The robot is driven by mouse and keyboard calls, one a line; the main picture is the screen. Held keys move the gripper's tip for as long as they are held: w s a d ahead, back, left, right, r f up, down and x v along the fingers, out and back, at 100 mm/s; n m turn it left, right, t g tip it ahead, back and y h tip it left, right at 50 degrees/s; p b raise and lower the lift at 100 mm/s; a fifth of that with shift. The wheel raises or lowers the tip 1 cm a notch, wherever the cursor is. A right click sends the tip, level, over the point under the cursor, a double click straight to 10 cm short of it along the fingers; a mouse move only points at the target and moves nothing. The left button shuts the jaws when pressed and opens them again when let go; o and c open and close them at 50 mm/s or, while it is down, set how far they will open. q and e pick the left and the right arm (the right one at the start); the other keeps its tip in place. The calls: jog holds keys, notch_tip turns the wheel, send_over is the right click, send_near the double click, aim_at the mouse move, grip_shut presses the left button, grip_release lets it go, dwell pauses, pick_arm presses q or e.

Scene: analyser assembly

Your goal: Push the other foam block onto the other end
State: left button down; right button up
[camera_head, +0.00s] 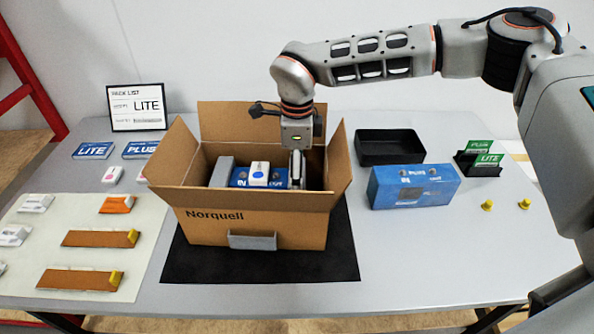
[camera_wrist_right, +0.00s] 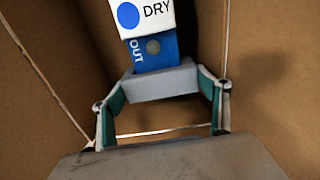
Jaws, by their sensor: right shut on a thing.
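An open cardboard box (camera_head: 257,230) marked Norquell stands on a black mat. Inside lies a blue analyser (camera_head: 240,177) with a white DRY packet (camera_head: 259,169) on top, marked with a blue dot. One grey foam block (camera_head: 221,172) is at the analyser's left end. My right gripper (camera_head: 297,170) reaches down into the box at the right end. In the right wrist view, my right gripper (camera_wrist_right: 162,102) is shut on the other grey foam block (camera_wrist_right: 163,84), which sits against or very near the blue analyser's end (camera_wrist_right: 152,50). Its underside is hidden. My left gripper is not in view.
The box flaps stand open around my right arm. A black tray (camera_head: 390,147), a blue box (camera_head: 412,187), a green card holder (camera_head: 480,163) and yellow pieces are to the right.

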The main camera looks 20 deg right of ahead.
jog(key=shift+d+f, duration=0.1)
jog(key=o, duration=1)
jog(key=shift+w, duration=0.1)
jog(key=shift+r+p, duration=1.3)
jog(key=shift+r, duration=0.4)
jog(key=shift+r+p, duration=1.4)
jog(key=shift+r, duration=0.45)
